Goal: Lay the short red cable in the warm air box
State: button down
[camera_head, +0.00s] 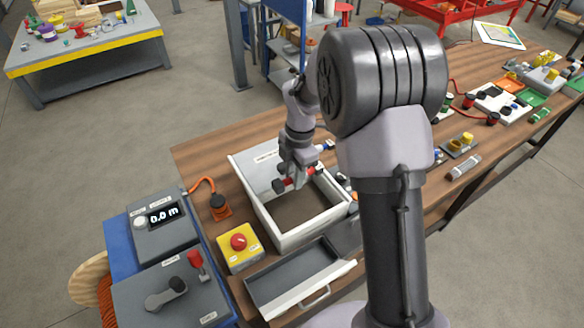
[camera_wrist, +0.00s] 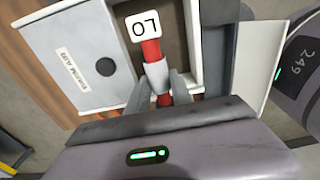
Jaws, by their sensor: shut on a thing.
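The warm air box (camera_head: 262,170) is a white, open-topped box with a brown inside, standing on the wooden bench in the head view. Its labelled pale panel (camera_wrist: 90,70) shows in the wrist view, with print too small to read surely. My gripper (camera_head: 296,178) is over the box opening, pointing down. It is shut on the short red cable (camera_head: 281,186), which lies across the fingers. In the wrist view the red cable (camera_wrist: 151,50) runs between the fingertips (camera_wrist: 162,82) and has a white tag marked "LO". The cable seems above the box floor; the exact gap is unclear.
A yellow box with a red button (camera_head: 239,242) stands left of the box. An open grey drawer (camera_head: 300,285) is in front. An orange-cabled plug (camera_head: 219,207) lies left. Cables and small parts crowd the bench (camera_head: 470,190) to the right.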

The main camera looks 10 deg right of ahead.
jog(key=shift+d+f, duration=0.2)
jog(key=shift+f, duration=0.1)
jog(key=b, duration=0.7)
send_over(295, 212)
notch_tip(295, 212, down, 7)
jog(key=shift+d+f, duration=0.15)
jog(key=shift+f, duration=0.05)
jog(key=shift+f, duration=0.1)
jog(key=shift+f+b, duration=2.5)
jog(key=shift+f, duration=1.35)
jog(key=c, duration=1.1)
grip_release()
jog(key=shift+o, duration=0.2)
